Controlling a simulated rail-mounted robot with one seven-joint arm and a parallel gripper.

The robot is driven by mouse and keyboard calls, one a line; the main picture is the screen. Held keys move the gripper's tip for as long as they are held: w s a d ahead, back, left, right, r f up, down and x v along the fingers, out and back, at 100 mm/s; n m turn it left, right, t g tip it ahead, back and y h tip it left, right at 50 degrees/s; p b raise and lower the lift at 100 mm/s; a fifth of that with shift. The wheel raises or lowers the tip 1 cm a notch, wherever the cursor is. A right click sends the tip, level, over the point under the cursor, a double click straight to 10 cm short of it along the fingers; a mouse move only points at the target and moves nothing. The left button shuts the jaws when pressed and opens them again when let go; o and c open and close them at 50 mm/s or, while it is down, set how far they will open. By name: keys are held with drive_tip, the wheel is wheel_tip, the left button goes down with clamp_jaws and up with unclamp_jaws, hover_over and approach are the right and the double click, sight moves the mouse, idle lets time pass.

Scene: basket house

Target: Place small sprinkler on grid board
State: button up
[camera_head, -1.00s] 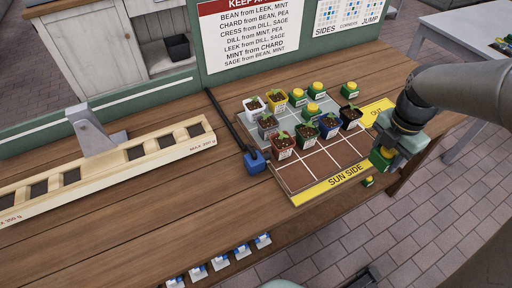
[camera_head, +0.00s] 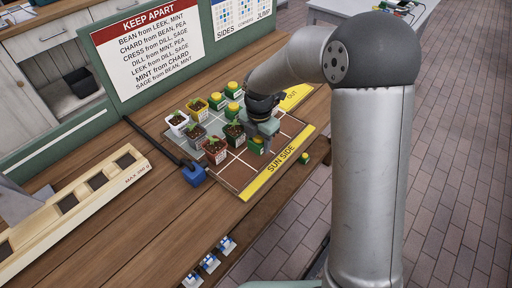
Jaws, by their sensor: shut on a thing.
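My gripper (camera_head: 262,138) is over the middle of the grid board (camera_head: 232,178), on the sun side half. It is shut on a small green sprinkler (camera_head: 256,147) with some yellow at its top, partly covered by the jaws. The sprinkler looks upright, beside the red pot and green pot. I cannot tell whether it touches the board or is just above it. Three other green sprinklers with yellow caps (camera_head: 216,101) stand towards the back of the board. Another small green and yellow piece (camera_head: 304,158) lies on the table near the front edge, off the board.
Seedling pots stand on the board: white (camera_head: 178,121), yellow (camera_head: 194,106), grey (camera_head: 195,133), red (camera_head: 215,150) and green (camera_head: 235,131). Front cells by the yellow strip (camera_head: 282,158) look bare.

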sight(256, 149)
drive_tip(key=shift+a+f, duration=0.15)
drive_tip(key=shift+f, duration=0.1)
drive_tip(key=shift+w+a+f, duration=0.1)
drive_tip(key=shift+a+f, duration=0.05)
drive_tip(key=shift+f, duration=0.75)
drive_tip(key=shift+w+a+f, duration=0.1)
drive_tip(key=shift+f, duration=0.8)
drive_tip(key=shift+f, duration=0.1)
drive_tip(key=o, duration=0.8)
